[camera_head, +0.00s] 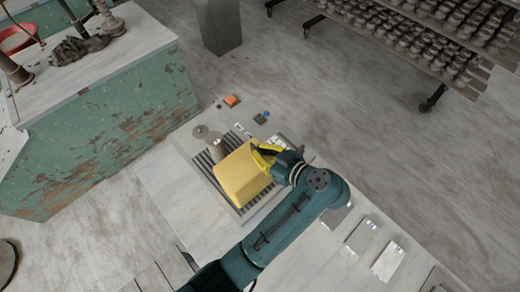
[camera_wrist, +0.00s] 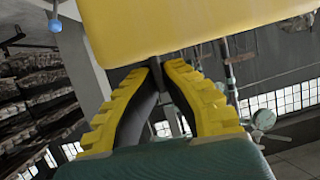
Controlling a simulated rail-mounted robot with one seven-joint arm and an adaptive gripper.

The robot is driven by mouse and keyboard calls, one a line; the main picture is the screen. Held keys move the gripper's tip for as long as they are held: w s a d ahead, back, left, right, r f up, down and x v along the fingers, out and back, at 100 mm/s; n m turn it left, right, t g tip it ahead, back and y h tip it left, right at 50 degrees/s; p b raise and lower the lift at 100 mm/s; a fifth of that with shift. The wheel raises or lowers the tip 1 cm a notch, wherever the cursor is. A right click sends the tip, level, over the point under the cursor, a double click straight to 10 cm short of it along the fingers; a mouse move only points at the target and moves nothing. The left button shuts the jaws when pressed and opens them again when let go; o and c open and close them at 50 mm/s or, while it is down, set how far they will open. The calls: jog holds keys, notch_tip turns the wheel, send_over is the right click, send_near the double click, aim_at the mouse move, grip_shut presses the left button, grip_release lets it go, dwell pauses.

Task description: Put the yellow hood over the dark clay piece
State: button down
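The yellow hood (camera_head: 241,178) is a boxy cover with rounded edges, over the dark slatted rack on the pale bench. In the wrist view its yellow wall (camera_wrist: 190,28) fills the top. My gripper (camera_head: 268,154) is at the hood's upper right edge. In the wrist view its ridged yellow fingers (camera_wrist: 158,66) converge at the hood's lower edge and appear shut on it; the exact contact is unclear. A dark brown-grey piece (camera_head: 215,143), likely the dark clay piece, stands just beyond the hood's upper left edge, its lower part partly hidden. Whether the hood touches the rack cannot be told.
The slatted rack (camera_head: 208,170) shows around the hood. A grey disc (camera_head: 200,131), an orange block (camera_head: 232,101) and a blue-knobbed item (camera_head: 263,116) lie beyond it. Pale plates (camera_head: 388,261) lie lower right. A worn green cabinet (camera_head: 105,130) stands left.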

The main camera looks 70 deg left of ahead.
jog(key=shift+f, duration=0.45)
jog(key=c, duration=1.2)
grip_release()
jog(key=shift+o, duration=0.2)
jog(key=v, duration=0.7)
jog(key=shift+w+d, duration=0.15)
jog(key=shift+d, duration=0.05)
jog(key=shift+r, duration=0.1)
